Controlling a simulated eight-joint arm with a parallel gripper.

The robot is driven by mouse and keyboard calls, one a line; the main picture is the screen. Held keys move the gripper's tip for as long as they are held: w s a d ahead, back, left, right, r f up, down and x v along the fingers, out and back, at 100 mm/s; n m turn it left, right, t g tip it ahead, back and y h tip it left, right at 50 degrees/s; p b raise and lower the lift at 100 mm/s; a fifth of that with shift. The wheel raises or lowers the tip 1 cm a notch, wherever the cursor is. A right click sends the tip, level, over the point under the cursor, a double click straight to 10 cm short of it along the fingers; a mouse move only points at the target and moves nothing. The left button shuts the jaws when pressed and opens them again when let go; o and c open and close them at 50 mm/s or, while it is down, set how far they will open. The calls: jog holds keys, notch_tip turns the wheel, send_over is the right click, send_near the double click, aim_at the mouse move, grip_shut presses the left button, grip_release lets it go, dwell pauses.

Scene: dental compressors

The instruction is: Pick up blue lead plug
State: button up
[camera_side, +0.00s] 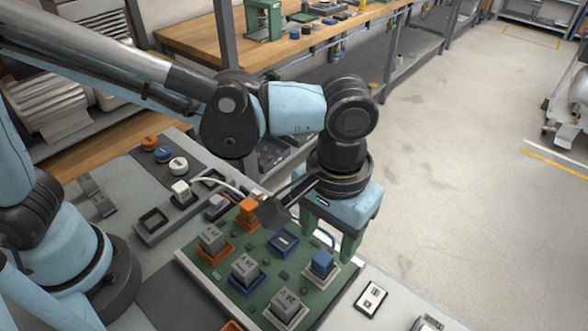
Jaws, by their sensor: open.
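The blue lead plug (322,261) stands upright in a pale square socket at the right side of the green board (262,277). A blue-framed socket (284,241) lies to the left of the plug.
Grey 24V blocks (245,268) stand on the board. An orange plug (248,209) and a white plug (181,189) with a white lead are to the left. Coloured round caps (163,154) lie further back. A switch plate (371,299) lies right of the board.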

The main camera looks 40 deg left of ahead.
aim_at(323, 257)
jog(key=shift+s+a+f, duration=0.15)
jog(key=shift+f, duration=2.35)
jog(key=shift+c, duration=0.3)
grip_shut()
jog(key=shift+r, duration=0.1)
